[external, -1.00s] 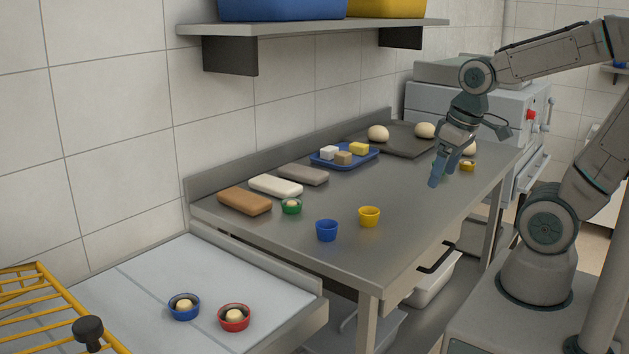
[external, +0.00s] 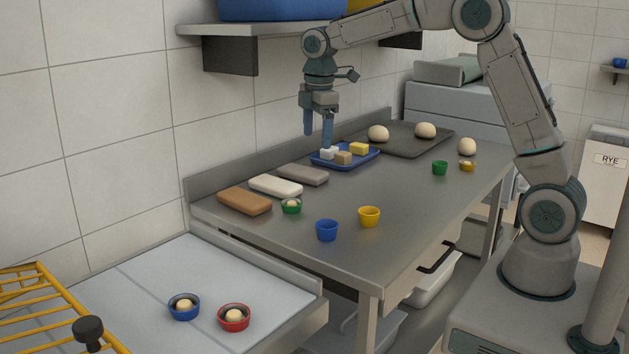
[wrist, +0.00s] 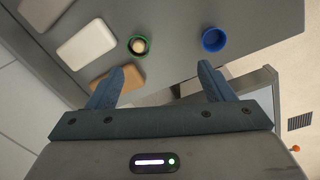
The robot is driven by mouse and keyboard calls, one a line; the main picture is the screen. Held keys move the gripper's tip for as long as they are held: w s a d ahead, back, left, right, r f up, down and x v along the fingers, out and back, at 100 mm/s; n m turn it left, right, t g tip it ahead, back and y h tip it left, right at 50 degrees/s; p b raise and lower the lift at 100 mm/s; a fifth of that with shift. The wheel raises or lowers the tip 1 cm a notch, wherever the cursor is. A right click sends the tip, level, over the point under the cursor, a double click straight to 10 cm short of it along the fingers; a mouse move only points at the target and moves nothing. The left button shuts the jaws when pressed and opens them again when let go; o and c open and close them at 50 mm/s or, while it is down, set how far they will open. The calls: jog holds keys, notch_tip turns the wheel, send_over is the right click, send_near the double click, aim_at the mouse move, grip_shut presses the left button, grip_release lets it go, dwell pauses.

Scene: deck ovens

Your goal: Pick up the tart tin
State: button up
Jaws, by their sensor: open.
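Several small cup-shaped tins are in view. On the steel table are a green tin with dough (external: 291,206), an empty-looking blue tin (external: 326,230), a yellow tin (external: 369,217), a second green tin (external: 439,168) and a small yellow tin with dough (external: 467,166). A blue tin (external: 184,307) and a red tin (external: 234,318), both with dough, sit on the lower pale surface. My gripper (external: 317,138) is open and empty, pointing down above the blue tray's left end. The wrist view shows the green tin with dough (wrist: 139,45) and the blue tin (wrist: 214,40) beyond the fingertips.
The blue tray (external: 368,160) holds small blocks. Brown (external: 244,201), white (external: 275,185) and grey (external: 303,174) slabs lie along the wall side. A dark baking sheet (external: 405,148) bears dough balls. A shelf (external: 290,29) overhangs the wall side. The table's middle is clear.

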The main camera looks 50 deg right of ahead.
jog(key=w+f+n, duration=0.4)
jog(key=w+f, duration=0.1)
jog(key=w, duration=0.3)
jog(key=shift+g, duration=0.4)
jog(key=f, duration=0.3)
jog(key=f+p, duration=0.1)
jog(key=f, duration=0.4)
jog(key=shift+w+a+f+p, duration=0.15)
jog(key=shift+a+f+p, duration=0.15)
jog(key=shift+a+p, duration=0.1)
jog(key=shift+d+f+p, duration=0.1)
jog(key=shift+f+p, duration=0.85)
jog(key=shift+f, duration=1.9)
jog(key=c, duration=1)
